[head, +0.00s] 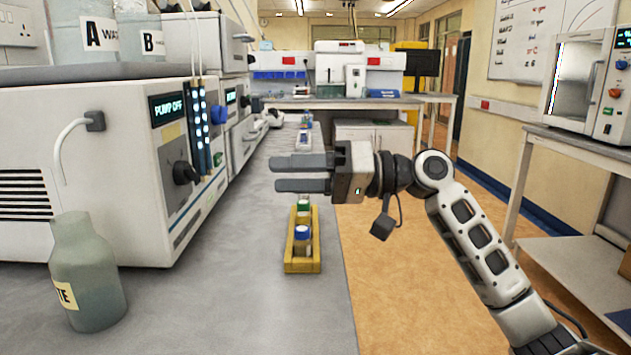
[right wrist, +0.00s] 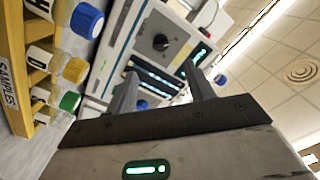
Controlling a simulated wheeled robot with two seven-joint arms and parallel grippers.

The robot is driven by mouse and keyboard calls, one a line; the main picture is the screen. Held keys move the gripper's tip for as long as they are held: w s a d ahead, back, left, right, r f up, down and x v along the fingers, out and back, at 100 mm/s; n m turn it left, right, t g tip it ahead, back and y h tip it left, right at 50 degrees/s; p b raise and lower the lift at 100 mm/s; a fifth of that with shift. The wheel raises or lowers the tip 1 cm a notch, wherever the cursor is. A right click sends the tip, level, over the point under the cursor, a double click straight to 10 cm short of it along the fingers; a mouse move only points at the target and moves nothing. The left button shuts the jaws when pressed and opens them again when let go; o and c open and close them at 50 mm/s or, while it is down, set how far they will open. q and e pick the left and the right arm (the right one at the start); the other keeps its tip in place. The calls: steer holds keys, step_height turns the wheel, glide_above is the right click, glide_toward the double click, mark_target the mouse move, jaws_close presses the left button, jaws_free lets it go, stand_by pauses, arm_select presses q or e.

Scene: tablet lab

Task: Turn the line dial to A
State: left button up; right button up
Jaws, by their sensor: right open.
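The line dial looks to be the black knob (head: 185,172) on the front of the white pump unit (head: 120,185), whose display reads "PUMP OFF". Bottles labelled A (head: 85,30) and B (head: 146,42) stand on top of the unit. My right gripper (head: 277,174) is open and empty, right of the dial and apart from it, with fingers pointing left. It also shows in the right wrist view (right wrist: 161,85). My left gripper is not in view.
A yellow sample rack (head: 302,262) with capped vials stands on the grey bench below my right gripper. A waste bottle (head: 87,275) stands at the front left. The bench between unit and rack is clear.

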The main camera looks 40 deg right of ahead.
steer(key=shift+v, duration=1.6)
